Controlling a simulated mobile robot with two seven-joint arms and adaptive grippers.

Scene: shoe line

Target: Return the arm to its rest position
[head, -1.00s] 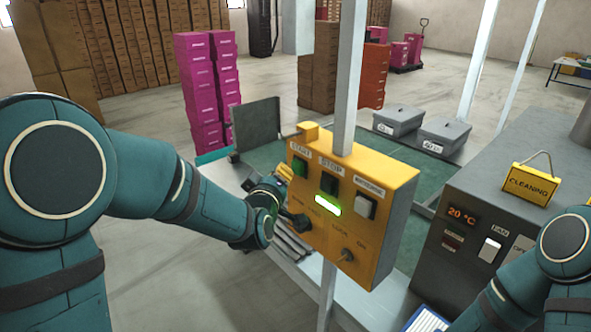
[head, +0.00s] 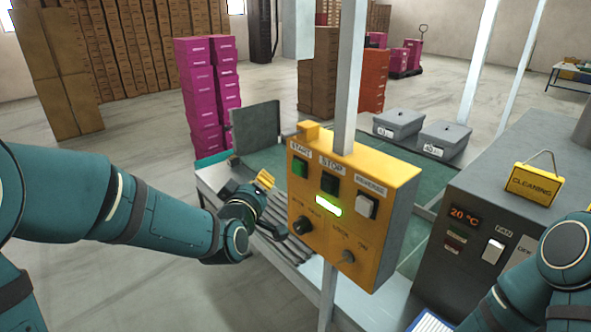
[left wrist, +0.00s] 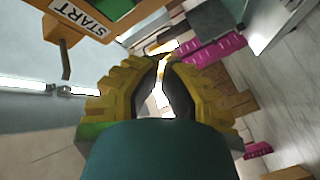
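My left arm comes in from the left in the head view. My left gripper (head: 258,196) is left of the yellow control box and apart from it. In the left wrist view its yellow fingers with dark pads (left wrist: 164,88) stand slightly apart, with a narrow bright gap and nothing seen between them.
The box is fixed to a grey post (head: 350,75) above a conveyor with rollers (head: 285,243). A grey machine (head: 465,262) with a CLEANING sign (head: 531,182) stands right. Grey bins (head: 398,123) and pink box stacks (head: 208,85) are behind. Floor left of the conveyor is free.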

